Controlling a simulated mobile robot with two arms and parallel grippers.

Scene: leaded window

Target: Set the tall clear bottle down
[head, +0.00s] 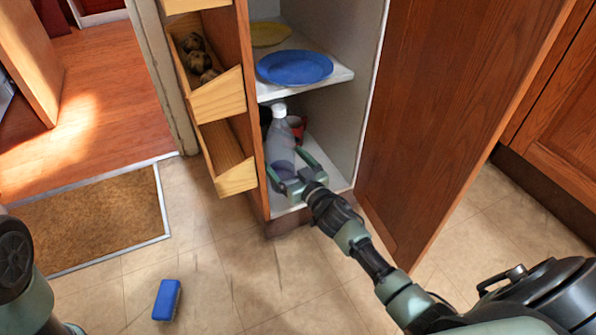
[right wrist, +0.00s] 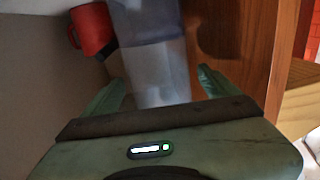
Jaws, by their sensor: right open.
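The tall clear bottle (head: 281,140), with a white cap, stands upright on the bottom shelf (head: 340,180) of the open cabinet. My right gripper (head: 286,163) reaches into the cabinet at the lower part of the bottle. Its fingers are open, one on each side of the bottle. In the right wrist view the bottle (right wrist: 152,60) lies between the spread fingers (right wrist: 160,88), with a gap visible on either side. The bottle's base is partly hidden by the gripper. My left gripper is out of the picture.
A red mug (right wrist: 92,30) stands behind the bottle. A blue plate (head: 294,67) and a yellow plate (head: 268,34) are on the shelf above. Wooden bins (head: 236,179) flank the left, the open door (head: 440,110) the right. A blue brush or sponge (head: 167,300) lies on the floor.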

